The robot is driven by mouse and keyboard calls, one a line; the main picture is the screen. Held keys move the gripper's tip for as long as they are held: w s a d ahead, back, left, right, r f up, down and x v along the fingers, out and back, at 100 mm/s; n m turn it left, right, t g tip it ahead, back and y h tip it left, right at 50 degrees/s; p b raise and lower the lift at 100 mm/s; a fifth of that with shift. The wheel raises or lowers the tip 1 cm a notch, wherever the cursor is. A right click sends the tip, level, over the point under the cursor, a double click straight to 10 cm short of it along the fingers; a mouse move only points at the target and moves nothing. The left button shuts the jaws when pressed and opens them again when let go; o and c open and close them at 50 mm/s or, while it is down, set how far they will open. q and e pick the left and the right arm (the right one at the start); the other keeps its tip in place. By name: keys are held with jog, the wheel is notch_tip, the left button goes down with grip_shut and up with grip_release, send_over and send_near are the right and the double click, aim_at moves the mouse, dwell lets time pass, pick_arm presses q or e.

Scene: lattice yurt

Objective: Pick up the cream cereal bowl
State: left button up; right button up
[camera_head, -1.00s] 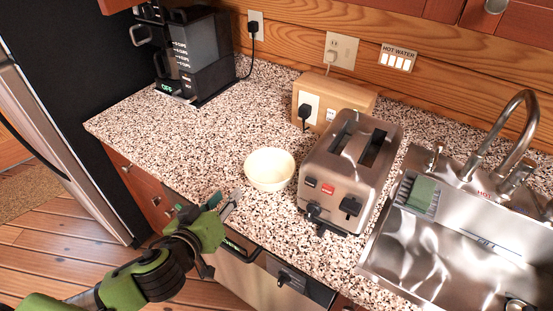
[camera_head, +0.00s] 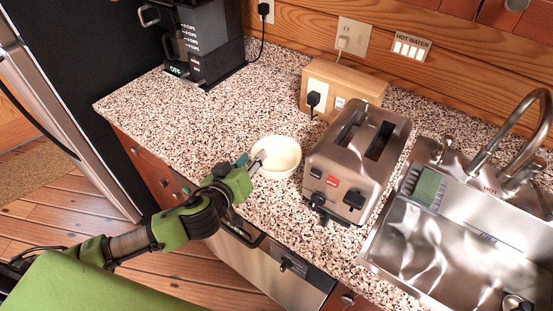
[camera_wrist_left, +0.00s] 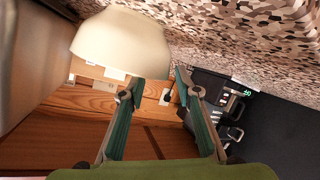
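The cream cereal bowl (camera_head: 281,158) stands upright on the speckled counter, just left of the toaster. It also shows large at the upper left of the left wrist view (camera_wrist_left: 120,42). My left gripper (camera_head: 256,164) is at the bowl's left, near rim. In the left wrist view its two fingers (camera_wrist_left: 157,84) are apart with nothing held between them. One fingertip overlaps the bowl's rim in that view; I cannot tell whether it touches. The other fingertip is clear of the bowl. My right gripper is not in view.
A metal toaster (camera_head: 358,160) stands close to the bowl's right. A sink (camera_head: 440,250) lies further right. A coffee maker (camera_head: 205,45) stands at the back left, and a wooden outlet box (camera_head: 345,88) is behind the toaster. The counter (camera_head: 185,120) left of the bowl is clear.

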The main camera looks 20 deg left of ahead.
aim_at(260, 148)
pick_arm(q)
jog(key=p+x, duration=0.1)
jog(key=x, duration=0.3)
jog(key=shift+p, duration=0.3)
jog(key=shift+w+f, duration=0.15)
jog(key=shift+w, duration=0.15)
grip_shut()
